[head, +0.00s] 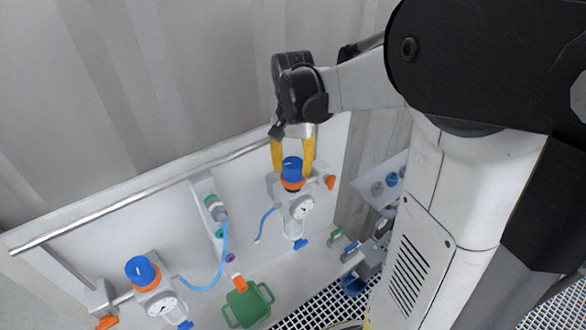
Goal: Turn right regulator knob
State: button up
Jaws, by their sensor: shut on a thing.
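The right regulator has a blue knob (291,168) on top, an orange ring below it, and a round white gauge (302,207). It stands on the right part of the white panel. My gripper (292,163) reaches down from above with yellow fingers on both sides of the blue knob. The fingers are shut on the knob. The fingertips are partly hidden behind the knob and ring. A second regulator with a blue knob (141,270) and a gauge (161,306) stands at the lower left, away from my gripper.
A metal rail (150,194) runs along the panel's top. Orange levers sit beside the right regulator (330,182) and at the lower left (106,323). Blue tubing (224,252) loops in the middle.

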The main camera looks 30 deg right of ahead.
aim_at(293, 162)
jog(key=m+b, duration=0.1)
jog(key=m, duration=0.5)
jog(key=shift+m, duration=0.3)
dwell(0.4)
jog(key=o, duration=1.2)
notch_tip(293, 162, up, 12)
jog(key=shift+r, duration=0.1)
